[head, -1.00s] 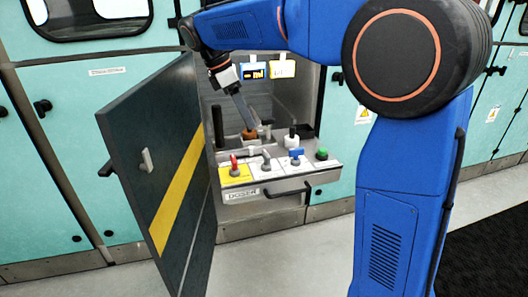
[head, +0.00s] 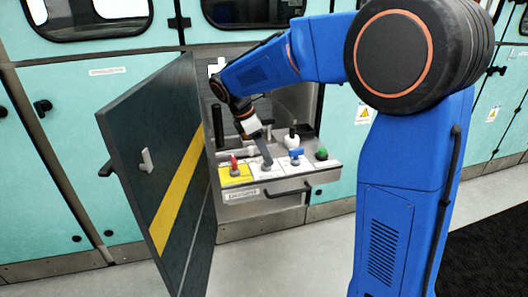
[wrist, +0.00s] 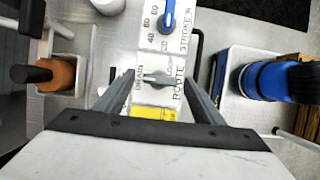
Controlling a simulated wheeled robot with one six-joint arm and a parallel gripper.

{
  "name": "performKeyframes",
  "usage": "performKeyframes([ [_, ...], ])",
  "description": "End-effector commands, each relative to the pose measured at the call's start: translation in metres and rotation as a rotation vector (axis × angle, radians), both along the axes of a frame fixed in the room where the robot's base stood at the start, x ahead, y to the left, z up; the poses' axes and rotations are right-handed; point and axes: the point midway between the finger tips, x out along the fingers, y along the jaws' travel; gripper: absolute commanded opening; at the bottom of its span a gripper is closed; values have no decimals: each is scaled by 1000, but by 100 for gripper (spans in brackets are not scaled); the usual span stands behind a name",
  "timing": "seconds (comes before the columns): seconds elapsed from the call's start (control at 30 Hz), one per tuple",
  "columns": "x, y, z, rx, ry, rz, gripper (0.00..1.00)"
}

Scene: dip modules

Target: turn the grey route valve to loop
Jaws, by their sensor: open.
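The grey route valve (wrist: 156,79) sits on a white plate marked ROUTE in the wrist view. Its handle lies roughly crosswise there; the small print on the left of the plate is too blurred to read surely. My gripper (wrist: 158,76) is open, with one finger on each side of the valve and a visible gap to the handle on both sides. In the head view my gripper (head: 266,160) points down at the panel over the route plate and mostly hides the valve.
A red-handled valve (head: 234,167) on a yellow plate is left of the route plate. A blue knob (head: 296,154) on the STROKE plate and a green knob (head: 321,154) are right. A dark open door (head: 160,150) stands left; a drawer handle (head: 290,190) juts out below.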

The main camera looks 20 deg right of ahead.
Motion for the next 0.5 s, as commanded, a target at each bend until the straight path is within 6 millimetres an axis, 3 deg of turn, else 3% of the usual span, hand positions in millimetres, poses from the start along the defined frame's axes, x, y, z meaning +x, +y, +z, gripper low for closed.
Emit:
performKeyframes([
  [0.33,0,-2,-4,0,0,0,62],
  [0.37,0,-2,-4,0,0,1,60],
  [0.5,0,-2,-4,0,0,1,27],
])
